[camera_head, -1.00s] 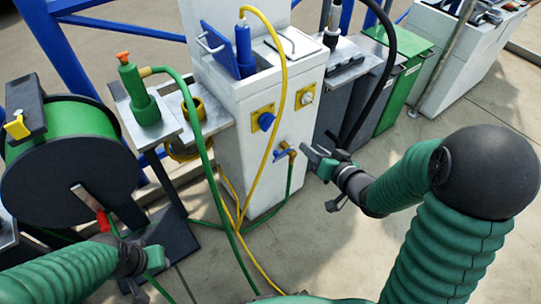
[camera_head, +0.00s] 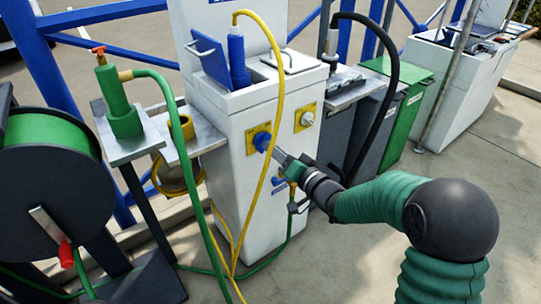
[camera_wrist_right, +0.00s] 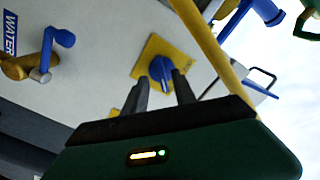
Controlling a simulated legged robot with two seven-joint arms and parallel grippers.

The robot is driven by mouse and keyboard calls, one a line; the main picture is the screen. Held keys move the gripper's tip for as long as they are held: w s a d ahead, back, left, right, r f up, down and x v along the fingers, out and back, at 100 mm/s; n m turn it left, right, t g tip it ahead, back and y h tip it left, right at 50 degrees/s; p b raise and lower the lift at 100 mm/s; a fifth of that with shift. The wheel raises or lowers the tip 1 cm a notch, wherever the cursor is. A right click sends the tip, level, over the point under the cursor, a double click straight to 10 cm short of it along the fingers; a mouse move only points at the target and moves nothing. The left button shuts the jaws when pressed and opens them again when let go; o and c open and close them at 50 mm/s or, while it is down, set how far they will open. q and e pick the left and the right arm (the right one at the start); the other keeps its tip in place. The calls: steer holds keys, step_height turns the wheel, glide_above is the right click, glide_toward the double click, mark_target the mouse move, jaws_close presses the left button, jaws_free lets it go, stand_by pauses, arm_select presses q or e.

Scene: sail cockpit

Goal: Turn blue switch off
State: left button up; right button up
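The blue switch (camera_head: 262,141) is a knob on a yellow square plate on the front of the white pedestal (camera_head: 240,190). My right gripper (camera_head: 279,157) is just to the right of and below the knob, pointing at it. In the right wrist view the blue switch (camera_wrist_right: 161,73) lies ahead, between and beyond the gripper's two fingertips (camera_wrist_right: 159,92). The fingers stand apart, with nothing held. Contact with the knob cannot be made out. The left gripper is outside the view.
A white switch (camera_head: 306,118) on a yellow plate is right of the blue one. A blue-handled tap (camera_head: 280,183) sits below. The yellow hose (camera_head: 268,100) hangs close to the knob. A green hose reel (camera_head: 50,170) stands at left; open pavement lies at right.

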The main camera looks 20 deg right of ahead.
steer(key=shift+x, duration=1.15)
steer(key=shift+s+a, duration=0.1)
jaws_close()
